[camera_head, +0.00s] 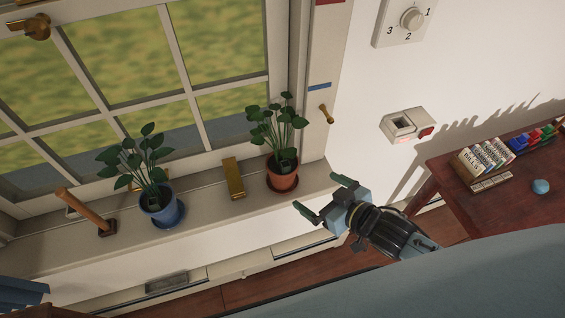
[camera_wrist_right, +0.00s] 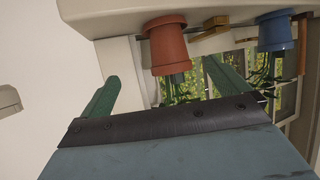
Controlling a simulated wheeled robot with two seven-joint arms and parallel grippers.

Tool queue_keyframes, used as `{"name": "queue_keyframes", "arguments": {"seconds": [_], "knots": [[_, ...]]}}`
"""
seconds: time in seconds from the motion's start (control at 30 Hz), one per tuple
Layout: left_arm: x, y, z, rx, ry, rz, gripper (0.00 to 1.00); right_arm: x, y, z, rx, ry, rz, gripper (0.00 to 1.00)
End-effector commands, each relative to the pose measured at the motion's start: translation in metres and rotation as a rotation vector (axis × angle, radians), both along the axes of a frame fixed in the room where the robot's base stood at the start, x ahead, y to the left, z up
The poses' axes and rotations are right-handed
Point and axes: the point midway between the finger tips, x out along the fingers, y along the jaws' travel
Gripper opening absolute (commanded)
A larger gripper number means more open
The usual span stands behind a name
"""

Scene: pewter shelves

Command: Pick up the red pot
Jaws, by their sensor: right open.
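The red pot (camera_head: 282,178) holds a leafy green plant and stands upright on the white windowsill, towards its right end. It also shows in the right wrist view (camera_wrist_right: 167,46), upside down, beyond the fingers. My right gripper (camera_head: 318,197) is to the right of the red pot in the head view, apart from it. Its two green fingers are spread open with nothing between them. In the right wrist view the gripper (camera_wrist_right: 165,88) points towards the pot. My left gripper is not in view.
A blue pot (camera_head: 161,209) with a plant stands on the sill (camera_head: 215,209) to the left. A brass block (camera_head: 233,178) lies between the pots. A wooden-handled tool (camera_head: 88,210) is farther left. A wooden table (camera_head: 466,206) with books (camera_head: 485,156) is at right.

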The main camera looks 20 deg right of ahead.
Motion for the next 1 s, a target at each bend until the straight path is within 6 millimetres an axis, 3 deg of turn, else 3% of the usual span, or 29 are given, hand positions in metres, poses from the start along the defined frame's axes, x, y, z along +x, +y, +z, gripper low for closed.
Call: {"name": "queue_keyframes", "arguments": {"seconds": [0.03, 0.17, 0.5, 0.83, 1.0], "knots": [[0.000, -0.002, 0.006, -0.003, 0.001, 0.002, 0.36, -0.001, 0.005, 0.017, 0.013, -0.016, 0.013, 1.00], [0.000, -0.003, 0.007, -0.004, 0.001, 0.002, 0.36, 0.003, 0.013, 0.030, 0.030, -0.036, 0.026, 1.00], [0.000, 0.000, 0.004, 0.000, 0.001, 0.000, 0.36, 0.051, 0.035, 0.009, 0.031, -0.038, 0.026, 1.00], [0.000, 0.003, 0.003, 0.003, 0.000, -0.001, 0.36, 0.073, 0.045, -0.001, 0.031, -0.037, 0.026, 1.00], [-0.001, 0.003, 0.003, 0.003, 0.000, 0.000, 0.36, 0.093, 0.053, -0.010, 0.030, -0.038, 0.026, 1.00]]}}
